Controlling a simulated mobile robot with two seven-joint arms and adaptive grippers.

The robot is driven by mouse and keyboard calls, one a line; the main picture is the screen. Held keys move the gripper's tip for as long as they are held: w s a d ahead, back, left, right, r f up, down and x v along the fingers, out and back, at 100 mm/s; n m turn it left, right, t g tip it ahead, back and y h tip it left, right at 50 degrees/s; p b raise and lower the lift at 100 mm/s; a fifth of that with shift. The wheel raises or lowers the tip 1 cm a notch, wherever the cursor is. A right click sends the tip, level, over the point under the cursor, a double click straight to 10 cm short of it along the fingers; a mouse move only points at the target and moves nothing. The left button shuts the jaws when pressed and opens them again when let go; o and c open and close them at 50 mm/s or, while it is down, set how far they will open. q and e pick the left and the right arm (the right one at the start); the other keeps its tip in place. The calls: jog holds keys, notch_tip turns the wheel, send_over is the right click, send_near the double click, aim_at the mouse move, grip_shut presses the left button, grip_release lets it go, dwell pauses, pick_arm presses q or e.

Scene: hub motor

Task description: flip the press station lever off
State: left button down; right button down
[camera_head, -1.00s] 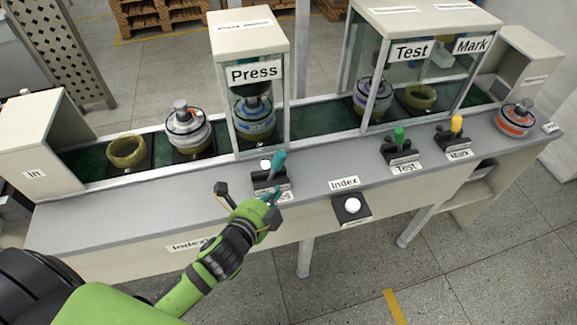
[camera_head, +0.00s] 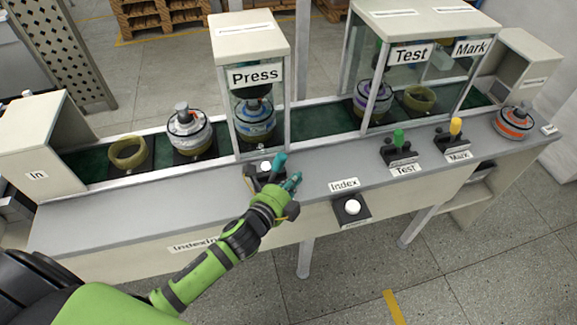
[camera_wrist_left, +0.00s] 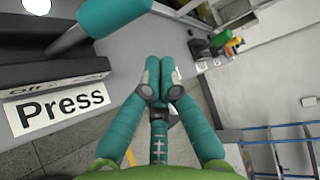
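The press station lever (camera_head: 279,162) has a teal handle on a small black base, on the bench ledge in front of the Press booth. It leans up and to the right in the head view. My left gripper (camera_head: 291,182) is just in front and to the right of it, partly covering its base. In the left wrist view my teal fingers (camera_wrist_left: 159,72) are together, with nothing seen between them. The lever handle (camera_wrist_left: 108,14) is up and left of them there, apart from them in the picture. Its base (camera_wrist_left: 50,73) carries an "Off" marking. My right gripper is not in view.
A white round button (camera_head: 265,167) is beside the lever base. The Index button (camera_head: 353,207) is to the right, then the green Test lever (camera_head: 399,139) and yellow Mark lever (camera_head: 455,128). The Press booth (camera_head: 250,40) rises behind. The ledge front-left is clear.

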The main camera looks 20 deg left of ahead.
aim_at(276, 162)
pick_arm(q)
jog(key=x, duration=0.5)
jog(key=shift+w, duration=0.1)
jog(key=s+a+p, duration=0.1)
jog(key=a+r+p, duration=0.1)
jog(key=a, duration=0.1)
jog(key=shift+s+r, duration=0.15)
jog(key=shift+s, duration=0.2)
jog(key=shift+s+a+p, duration=0.2)
jog(key=shift+a+p, duration=0.05)
jog(key=shift+p, duration=0.05)
jog(key=shift+w, duration=0.1)
jog(key=shift+s+a+r+n+t+b, duration=0.1)
jog(key=shift+s+a+n+t+b, duration=0.15)
jog(key=shift+b, duration=0.55)
jog(key=a+n+t+b, duration=0.1)
jog(key=b, duration=0.2)
jog(key=s+a+n+t+h+b, duration=0.1)
jog(key=n+t+b, duration=0.1)
jog(key=b, duration=0.1)
jog(key=s+a+n+t+b, duration=0.1)
jog(key=b, duration=0.3)
jog(key=shift+s+a+r, duration=0.15)
jog(key=shift+a+r, duration=0.05)
jog(key=shift+a, duration=0.1)
jog(key=shift+s+a+r+n+t+b, duration=0.25)
jog(key=shift+a+n+t+b, duration=0.2)
jog(key=shift+n+t+b, duration=0.45)
